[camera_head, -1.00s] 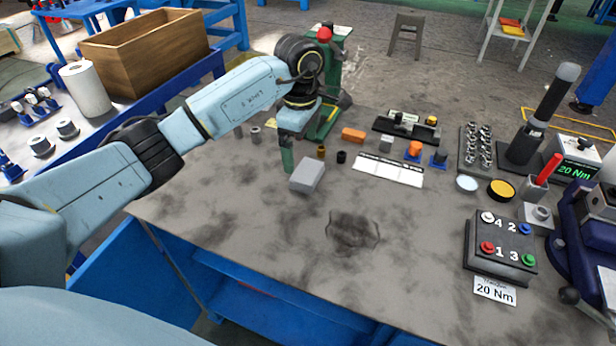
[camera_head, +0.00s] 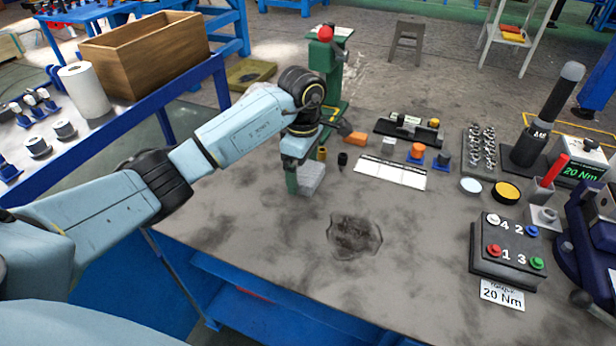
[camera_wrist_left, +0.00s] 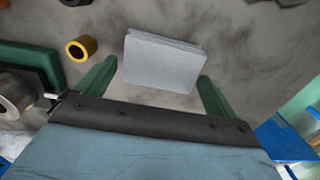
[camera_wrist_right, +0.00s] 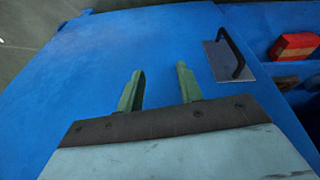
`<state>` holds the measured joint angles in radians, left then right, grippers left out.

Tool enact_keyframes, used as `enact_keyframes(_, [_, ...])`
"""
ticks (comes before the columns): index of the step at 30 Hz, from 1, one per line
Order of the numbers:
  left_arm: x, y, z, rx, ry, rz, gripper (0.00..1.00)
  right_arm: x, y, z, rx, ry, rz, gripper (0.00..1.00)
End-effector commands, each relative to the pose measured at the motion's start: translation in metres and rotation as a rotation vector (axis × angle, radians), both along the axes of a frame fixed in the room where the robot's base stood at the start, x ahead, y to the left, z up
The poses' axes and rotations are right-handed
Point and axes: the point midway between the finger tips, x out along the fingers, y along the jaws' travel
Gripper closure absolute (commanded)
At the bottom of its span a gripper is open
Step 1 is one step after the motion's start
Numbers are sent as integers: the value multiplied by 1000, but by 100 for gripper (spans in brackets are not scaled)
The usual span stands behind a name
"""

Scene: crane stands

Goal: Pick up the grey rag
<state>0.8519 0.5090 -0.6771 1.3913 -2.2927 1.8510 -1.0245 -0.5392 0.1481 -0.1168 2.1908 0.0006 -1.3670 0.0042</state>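The grey rag (camera_head: 314,178) is a folded, block-like light-grey bundle on the workbench, partly hidden behind my left gripper in the head view. My left gripper (camera_head: 293,184) is low over the bench at the rag's near left side. In the left wrist view the rag (camera_wrist_left: 162,64) lies between and slightly beyond the two green fingertips of my open left gripper (camera_wrist_left: 158,75). The fingers are spread wider than the rag, with no clear grip on it. My right gripper (camera_wrist_right: 160,72) is open and empty above a blue surface, and is out of the head view.
A yellow-ringed cylinder (camera_wrist_left: 81,48) and a green stand (camera_head: 331,75) are close by the rag. A white label strip (camera_head: 391,172) lies to its right. A dark stain-like patch (camera_head: 355,237) marks the bench in front. A black button box (camera_head: 505,246) stands at right.

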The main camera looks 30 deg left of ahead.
Motion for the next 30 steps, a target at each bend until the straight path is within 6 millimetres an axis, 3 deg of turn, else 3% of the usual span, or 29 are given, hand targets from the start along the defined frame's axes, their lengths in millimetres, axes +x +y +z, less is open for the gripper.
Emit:
enact_keyframes(1, [0, 0, 0, 0, 0, 0, 13, 0, 0, 0, 0, 0, 0, 64])
enact_keyframes(8, [0, 0, 0, 0, 0, 0, 41, 0, 0, 0, 0, 0, 0, 64])
enact_keyframes(20, [0, 0, 11, -1, -1, -1, 41, 0, 0, 0, 0, -2, 0, 64])
enact_keyframes(30, [1, 0, 70, 1, -4, -1, 41, -2, -20, -46, -34, 31, 0, 64])
